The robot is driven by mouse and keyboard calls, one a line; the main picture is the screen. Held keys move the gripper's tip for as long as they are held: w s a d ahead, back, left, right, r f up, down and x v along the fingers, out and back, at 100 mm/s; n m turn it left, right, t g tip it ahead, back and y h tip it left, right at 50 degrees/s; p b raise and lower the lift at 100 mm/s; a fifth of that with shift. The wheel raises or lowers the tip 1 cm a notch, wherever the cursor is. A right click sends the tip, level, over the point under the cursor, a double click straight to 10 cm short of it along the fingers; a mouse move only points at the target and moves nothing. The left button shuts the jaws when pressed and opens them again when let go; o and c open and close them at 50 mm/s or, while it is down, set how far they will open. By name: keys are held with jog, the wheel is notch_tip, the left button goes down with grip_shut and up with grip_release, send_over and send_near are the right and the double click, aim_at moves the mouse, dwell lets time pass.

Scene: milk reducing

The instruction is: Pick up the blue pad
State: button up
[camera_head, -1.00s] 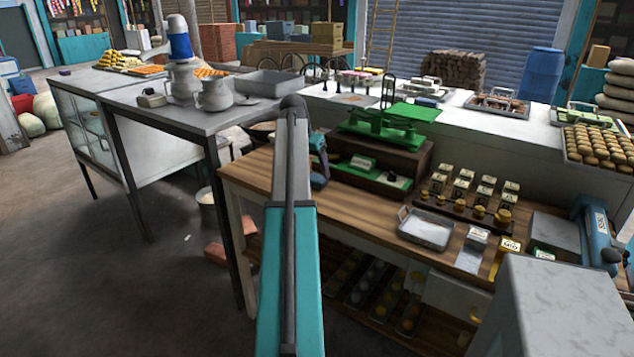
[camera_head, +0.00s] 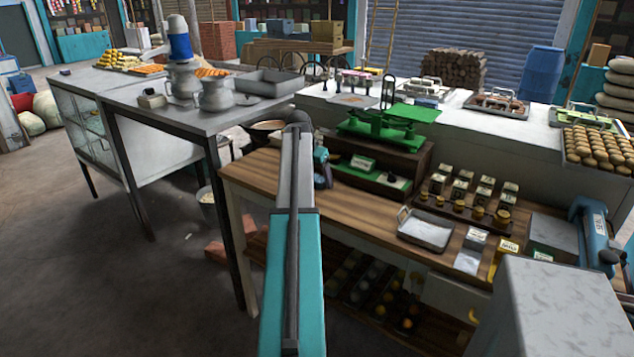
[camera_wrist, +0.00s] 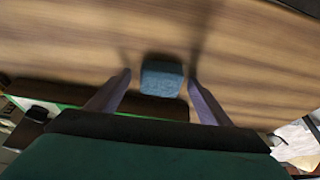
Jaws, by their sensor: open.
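The blue pad (camera_wrist: 162,78) is a small blue-grey block on the brown wooden counter (camera_wrist: 60,50) in the wrist view. My gripper (camera_wrist: 159,77) is open, with one finger on either side of the pad. A gap shows between the pad and each finger, so they look apart. In the head view my gripper (camera_head: 322,168) is low over the wooden counter, beside the dark stand with the green scale. The pad cannot be made out there; my arm and gripper cover that spot.
A green balance scale (camera_head: 380,128) stands on a dark stand just right of my gripper. Small labelled boxes (camera_head: 462,185) and a metal tray (camera_head: 425,231) sit further right on the counter. A grey table (camera_head: 185,118) stands to the left. Bare wood lies in front of the stand.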

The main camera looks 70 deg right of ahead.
aim_at(318, 176)
dwell(0.5)
jog(key=c, duration=1.1)
jog(key=shift+c, duration=0.2)
jog(key=shift+w+r+b, duration=0.1)
jog(key=shift+r+b, duration=0.35)
jog(key=shift+r, duration=1.25)
jog(key=s+a, duration=0.3)
jog(key=s, duration=0.1)
jog(key=s+a+r+b, duration=0.1)
jog(key=s+a, duration=0.2)
jog(key=s, duration=0.2)
jog(key=s+a+b, duration=0.1)
jog(key=s+a, duration=0.1)
jog(key=s, duration=0.2)
jog(key=shift+s+a+r, duration=0.2)
jog(key=shift+a+r, duration=0.1)
jog(key=shift+a, duration=0.1)
